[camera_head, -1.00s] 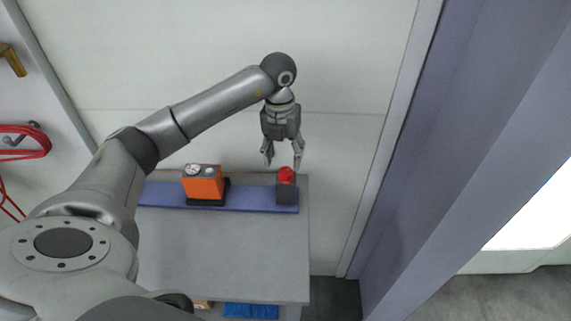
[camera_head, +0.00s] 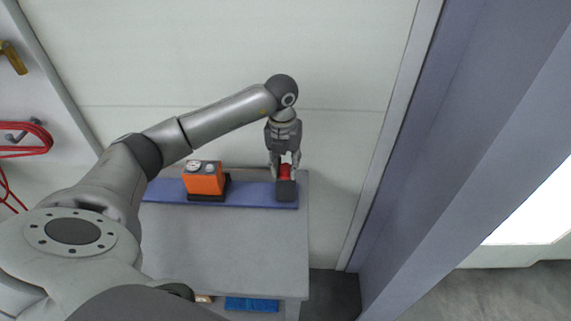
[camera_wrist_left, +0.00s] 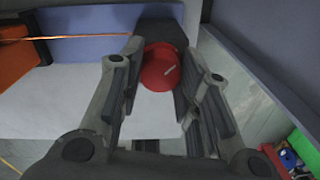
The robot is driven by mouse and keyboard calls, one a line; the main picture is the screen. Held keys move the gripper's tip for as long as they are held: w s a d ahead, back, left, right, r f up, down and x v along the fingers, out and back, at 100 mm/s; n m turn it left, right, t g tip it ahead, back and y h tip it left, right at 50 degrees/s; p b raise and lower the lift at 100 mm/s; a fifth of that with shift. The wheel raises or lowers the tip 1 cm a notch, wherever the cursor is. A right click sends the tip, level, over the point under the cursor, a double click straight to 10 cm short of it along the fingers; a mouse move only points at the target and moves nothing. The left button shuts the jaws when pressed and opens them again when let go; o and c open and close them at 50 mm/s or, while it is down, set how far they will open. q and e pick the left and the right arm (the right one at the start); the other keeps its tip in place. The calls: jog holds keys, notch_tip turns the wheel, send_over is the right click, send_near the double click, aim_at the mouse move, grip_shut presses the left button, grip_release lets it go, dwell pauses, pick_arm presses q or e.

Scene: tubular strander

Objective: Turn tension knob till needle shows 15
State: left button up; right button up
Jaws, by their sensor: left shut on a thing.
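The red tension knob (camera_head: 285,172) sits on a small dark block (camera_head: 286,191) at the right end of the bench. My left gripper (camera_head: 285,175) comes down from above and is shut on the knob. In the left wrist view the red knob (camera_wrist_left: 158,75) lies between the two fingers, and a short pale mark shows on its face. An orange box (camera_head: 203,182) with a round white gauge (camera_head: 194,166) on top stands left of the knob. The needle's reading is too small to make out. My right gripper is not in view.
A blue strip (camera_head: 250,195) runs along the back of the grey bench (camera_head: 225,245), under the box and the block. The bench front is clear. A white wall is behind, a purple-grey frame (camera_head: 450,150) at the right. Red cable (camera_head: 25,140) hangs at the left.

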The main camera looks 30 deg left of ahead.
aim_at(284, 166)
pick_arm(q)
jog(key=shift+m+b, duration=0.3)
jog(key=shift+b, duration=0.1)
jog(key=shift+c, duration=0.4)
jog(key=shift+w+f+m+b, duration=0.1)
jog(key=shift+f+m+b, duration=0.05)
jog(key=shift+m+b, duration=0.75)
jog(key=shift+r+m+b, duration=0.2)
jog(key=shift+m+b, duration=0.3)
jog(key=shift+m, duration=0.5)
jog(key=o, duration=1)
jog(key=r, duration=1.2)
jog(key=shift+a, duration=0.25)
